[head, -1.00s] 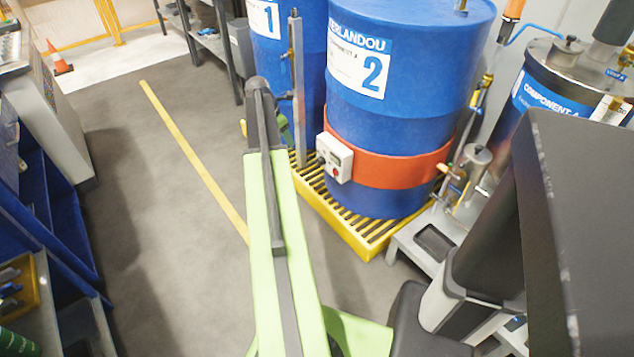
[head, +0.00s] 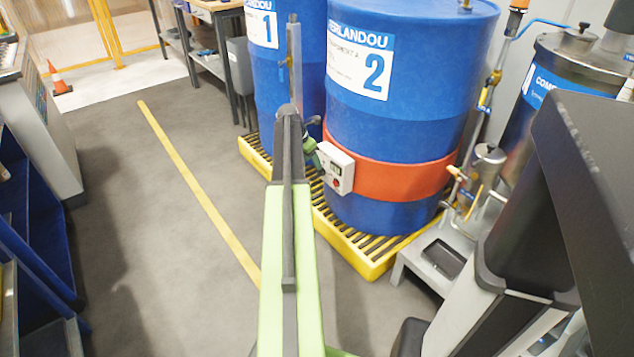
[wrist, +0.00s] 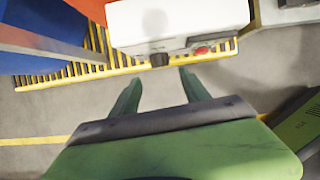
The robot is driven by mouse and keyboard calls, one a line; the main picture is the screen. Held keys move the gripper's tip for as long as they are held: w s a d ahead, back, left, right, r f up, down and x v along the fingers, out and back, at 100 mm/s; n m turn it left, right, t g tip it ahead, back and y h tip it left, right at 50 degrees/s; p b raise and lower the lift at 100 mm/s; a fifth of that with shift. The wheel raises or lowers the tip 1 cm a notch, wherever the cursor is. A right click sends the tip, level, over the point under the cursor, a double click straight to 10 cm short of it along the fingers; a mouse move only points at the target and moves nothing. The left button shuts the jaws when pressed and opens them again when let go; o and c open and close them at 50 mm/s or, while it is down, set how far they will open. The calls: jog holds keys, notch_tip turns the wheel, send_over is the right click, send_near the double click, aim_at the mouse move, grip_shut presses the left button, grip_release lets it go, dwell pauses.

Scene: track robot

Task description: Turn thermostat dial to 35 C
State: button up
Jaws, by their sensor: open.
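The thermostat is a white box (head: 336,168) on the orange heater band (head: 400,172) around blue drum 2 (head: 400,100). In the wrist view the white box (wrist: 180,20) is at the top, with a small dark dial (wrist: 158,58) on its lower face and a red button (wrist: 201,50) to the right of it. My gripper (wrist: 157,76) is open; its two green fingers lie below the dial in the picture, one on each side, with nothing between them. In the head view my gripper (head: 312,155) is partly hidden behind my arm, close to the box. The dial's setting cannot be read.
The drums stand on a yellow spill pallet (head: 365,262) with a slatted top. A grey step with a tray (head: 440,258) is right of it. A metal post (head: 295,65) stands by drum 1 (head: 262,60).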

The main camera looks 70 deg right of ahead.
aim_at(318, 172)
jog(key=b+x, duration=0.5)
jog(key=x, duration=0.2)
jog(key=shift+f, duration=0.15)
jog(key=shift+c, duration=0.2)
grip_shut()
